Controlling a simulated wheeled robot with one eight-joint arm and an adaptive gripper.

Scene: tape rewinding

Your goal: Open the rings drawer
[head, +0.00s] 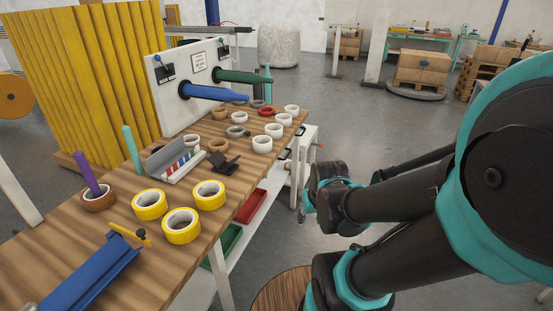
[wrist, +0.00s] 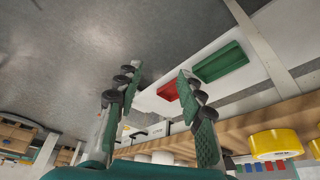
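A white drawer unit (head: 305,150) stands under the far right end of the wooden workbench. Small dark and red parts show on its front, but I cannot read any label or tell which drawer is the rings drawer. No drawer is clearly pulled out. My gripper (head: 306,205) is in front of the bench, to the right of the shelf and nearer the camera than the unit. In the wrist view my gripper (wrist: 160,100) has its two green-padded fingers wide apart with nothing held. White parts of the unit (wrist: 157,129) show small between the fingers, some distance beyond them.
A red bin (head: 251,206) and a green bin (head: 226,241) sit on the low shelf under the workbench (head: 85,232). Yellow tape rolls (head: 181,226), white rolls (head: 262,145) and a blue tool (head: 90,275) lie on top. The floor (head: 275,215) right of the bench is open.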

